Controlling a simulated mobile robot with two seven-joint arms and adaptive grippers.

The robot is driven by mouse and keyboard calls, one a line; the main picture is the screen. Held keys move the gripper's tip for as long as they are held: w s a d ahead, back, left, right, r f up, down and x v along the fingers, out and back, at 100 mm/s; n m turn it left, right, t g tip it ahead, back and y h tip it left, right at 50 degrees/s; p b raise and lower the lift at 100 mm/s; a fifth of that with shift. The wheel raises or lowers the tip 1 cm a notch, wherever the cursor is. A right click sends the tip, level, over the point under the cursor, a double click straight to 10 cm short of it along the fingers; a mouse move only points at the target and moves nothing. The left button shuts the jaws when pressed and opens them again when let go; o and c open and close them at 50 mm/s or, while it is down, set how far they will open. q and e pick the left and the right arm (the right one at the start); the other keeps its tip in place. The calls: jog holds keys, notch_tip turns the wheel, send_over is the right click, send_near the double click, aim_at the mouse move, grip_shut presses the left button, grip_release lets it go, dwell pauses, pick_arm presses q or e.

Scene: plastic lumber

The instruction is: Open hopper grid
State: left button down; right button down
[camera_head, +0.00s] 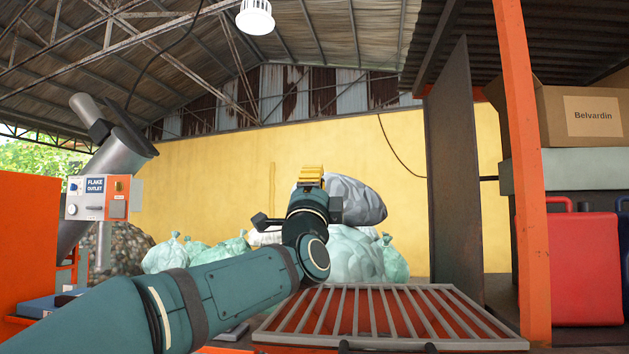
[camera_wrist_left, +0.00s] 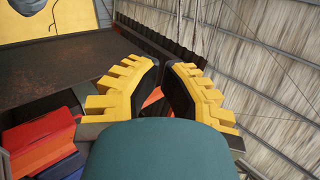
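The hopper grid (camera_head: 368,287) is a grey metal barred frame at the lower right of centre in the head view. It lies about flat over an orange-red interior that shows between its bars. Two small dark knobs (camera_head: 430,347) show at its near edge, partly cut off. My left gripper (camera_head: 311,170) is raised above and beyond the grid, pointing up and apart from it. In the left wrist view its yellow fingers (camera_wrist_left: 162,68) are partly open with a narrow gap and nothing between them. My right gripper is not in view.
An orange post (camera_head: 521,160) and dark panel (camera_head: 455,170) stand right of the grid. A red container (camera_head: 585,265) and a cardboard box (camera_head: 560,120) are beyond the post. Pale green bags (camera_head: 355,258) lie behind. A control box (camera_head: 104,197) is at the left.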

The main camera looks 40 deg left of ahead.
pick_arm(q)
jog(key=v, duration=1.2)
jog(key=shift+f, duration=0.15)
